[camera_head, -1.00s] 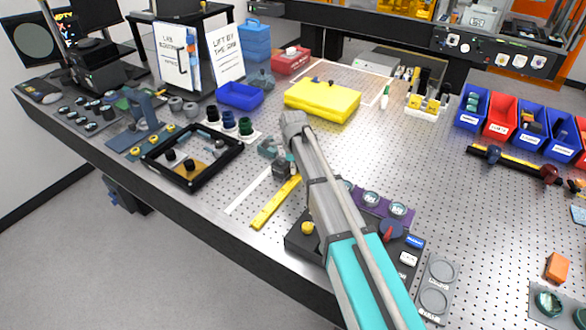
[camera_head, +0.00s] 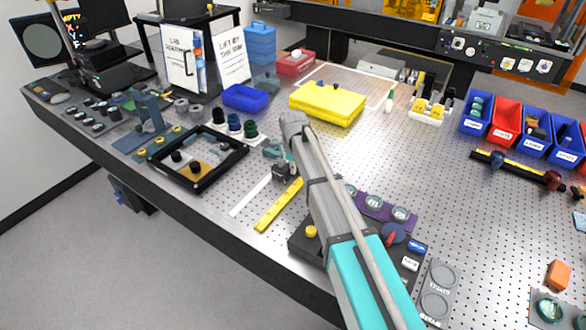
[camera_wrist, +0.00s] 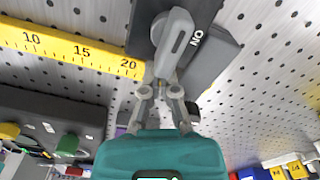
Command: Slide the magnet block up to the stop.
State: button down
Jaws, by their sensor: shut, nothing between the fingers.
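The magnet block (camera_head: 284,173) is a small dark block beyond the end of the yellow ruler, partly behind my arm in the head view. In the wrist view the block (camera_wrist: 207,58) is dark grey, with a light grey lever (camera_wrist: 175,42) and the word ON. My gripper (camera_wrist: 166,88) is shut and empty, its fingertips close to the block's near side by the lever; I cannot tell whether they touch.
The yellow ruler (camera_head: 278,206) lies on the perforated table, with a white strip (camera_head: 250,195) beside it. A black frame (camera_head: 197,160) stands to the left. A dark control box (camera_head: 300,243) with a yellow knob is to the right. A yellow case (camera_head: 328,103) lies behind.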

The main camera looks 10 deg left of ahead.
notch_tip(320, 180, up, 8)
jog(key=p, duration=0.7)
jog(key=shift+r+p, duration=0.2)
jog(key=shift+p, duration=0.2)
jog(key=s+d+n, duration=0.2)
jog(key=d, duration=0.5)
jog(key=s+d+n, duration=0.2)
jog(key=d+n, duration=0.1)
jog(key=d, duration=0.3)
jog(key=s+d+f+n, duration=0.1)
jog(key=s+d+n, duration=0.2)
jog(key=d, duration=0.4)
jog(key=shift+d+b, duration=0.3)
jog(key=shift+b, duration=0.1)
jog(key=s+d+n, duration=0.3)
jog(key=s+d, duration=0.1)
jog(key=d, duration=0.1)
jog(key=s+d+n, duration=0.3)
jog(key=s+d, duration=0.1)
jog(key=d, duration=0.1)
jog(key=s+d+n, duration=0.3)
jog(key=s+d, duration=0.1)
jog(key=d, duration=0.1)
jog(key=shift+d+f+b, duration=0.2)
jog(key=shift+f+b, duration=0.1)
jog(key=shift+b, duration=0.1)
jog(key=shift+w, duration=0.1)
